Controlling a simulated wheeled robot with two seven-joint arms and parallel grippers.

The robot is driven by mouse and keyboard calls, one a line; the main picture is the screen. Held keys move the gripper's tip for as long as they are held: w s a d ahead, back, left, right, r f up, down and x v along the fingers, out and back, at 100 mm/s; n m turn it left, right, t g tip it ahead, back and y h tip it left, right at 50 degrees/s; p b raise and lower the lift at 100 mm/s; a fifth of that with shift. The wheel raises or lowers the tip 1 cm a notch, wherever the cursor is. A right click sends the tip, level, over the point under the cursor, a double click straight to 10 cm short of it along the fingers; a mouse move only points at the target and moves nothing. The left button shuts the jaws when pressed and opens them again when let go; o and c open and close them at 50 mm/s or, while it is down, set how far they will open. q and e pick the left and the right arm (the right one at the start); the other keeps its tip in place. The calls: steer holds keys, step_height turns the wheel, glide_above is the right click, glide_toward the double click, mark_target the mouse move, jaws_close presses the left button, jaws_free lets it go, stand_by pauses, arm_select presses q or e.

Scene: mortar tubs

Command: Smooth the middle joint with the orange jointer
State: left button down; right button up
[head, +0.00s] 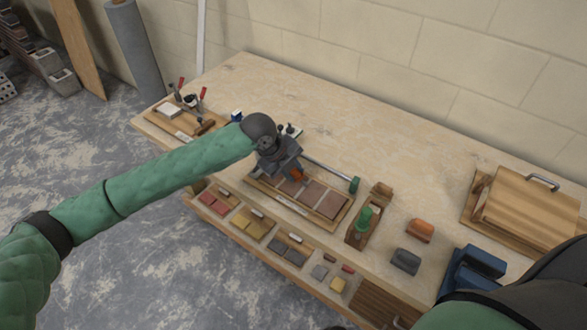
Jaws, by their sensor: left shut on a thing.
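My left gripper (291,172) reaches in from the left over the wooden tray (282,203) of reddish-brown tiles (312,193). It is shut on a small orange tool, the orange jointer (297,174), of which only a little shows below the fingers. The jointer is over the back part of the tile row, near its middle. I cannot tell whether its tip touches a joint. Light joints run between the tiles; the gripper hides part of the row's left end. My right gripper is not in view; only part of my right arm shows at lower right.
A green-knobbed tool (364,221) stands right of the tray. An orange block (420,230), a grey block (405,261) and a blue object (468,272) lie farther right. A wooden board with a handle (528,208) is at the right. The table's back middle is clear.

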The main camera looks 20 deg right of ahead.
arm_select(q)
steer(key=shift+s+a, duration=0.35)
steer(key=shift+a, duration=0.1)
steer(key=shift+s+a+p, duration=0.4)
steer(key=shift+s+a, duration=0.05)
steer(key=shift+a, duration=0.1)
steer(key=shift+f, duration=0.1)
steer(key=shift+s+a, duration=0.1)
steer(key=shift+a, duration=0.05)
steer(key=shift+s+a+p, duration=0.3)
steer(key=shift+s+a, duration=0.05)
steer(key=shift+a, duration=0.1)
steer(key=shift+s+a, duration=0.1)
steer(key=shift+a, duration=0.05)
stand_by(0.5)
